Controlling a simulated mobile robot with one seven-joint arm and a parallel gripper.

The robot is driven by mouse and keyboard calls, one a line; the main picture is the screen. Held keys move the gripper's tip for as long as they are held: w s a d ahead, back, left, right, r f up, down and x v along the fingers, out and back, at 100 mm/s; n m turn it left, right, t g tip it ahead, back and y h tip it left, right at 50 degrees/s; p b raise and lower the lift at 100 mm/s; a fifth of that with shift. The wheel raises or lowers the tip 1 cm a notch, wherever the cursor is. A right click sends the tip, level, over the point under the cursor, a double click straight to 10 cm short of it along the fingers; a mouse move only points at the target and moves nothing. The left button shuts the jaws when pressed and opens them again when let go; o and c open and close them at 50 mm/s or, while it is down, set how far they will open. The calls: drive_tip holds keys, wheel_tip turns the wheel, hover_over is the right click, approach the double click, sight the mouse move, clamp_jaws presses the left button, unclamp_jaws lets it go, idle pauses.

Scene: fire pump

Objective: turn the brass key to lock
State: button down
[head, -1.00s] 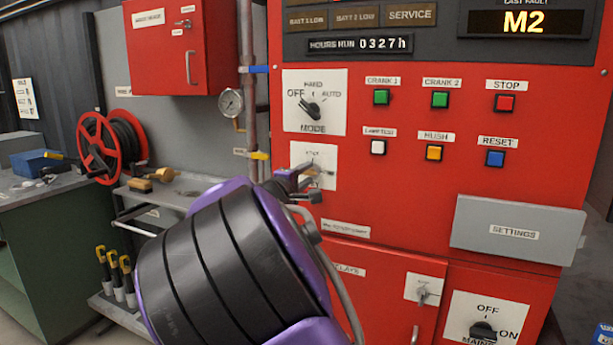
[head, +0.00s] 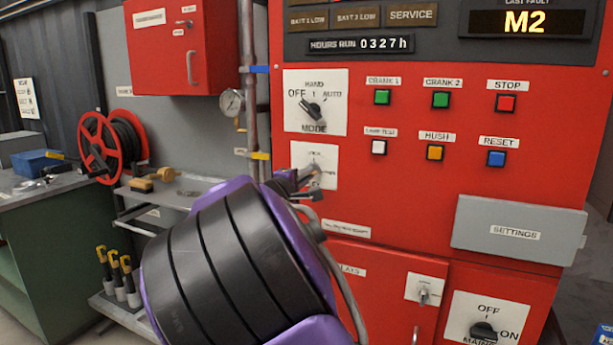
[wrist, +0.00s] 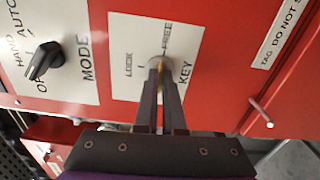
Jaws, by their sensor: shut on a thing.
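The white key plate (wrist: 126,85) carries the words LOCK, FREE and KEY. It also shows in the head view (head: 303,153), partly behind my gripper. My gripper (wrist: 159,72) is shut on the brass key (wrist: 161,62) at the plate, close to the FREE label. Only a small bit of the key shows between the fingertips, so its exact angle cannot be told. In the head view my gripper (head: 312,180) reaches the plate from the lower left, and the key is hidden there.
The MODE selector (head: 314,108) sits just above the key plate. Lit push buttons, such as the white lamp test button (head: 379,147), are to the right. A grey settings cover (head: 518,232) juts out lower right. A pipe with a gauge (head: 231,102) runs at left.

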drive_tip(key=shift+n+p, duration=4.45)
drive_tip(key=shift+n, duration=4.25)
drive_tip(key=c, duration=1)
unclamp_jaws()
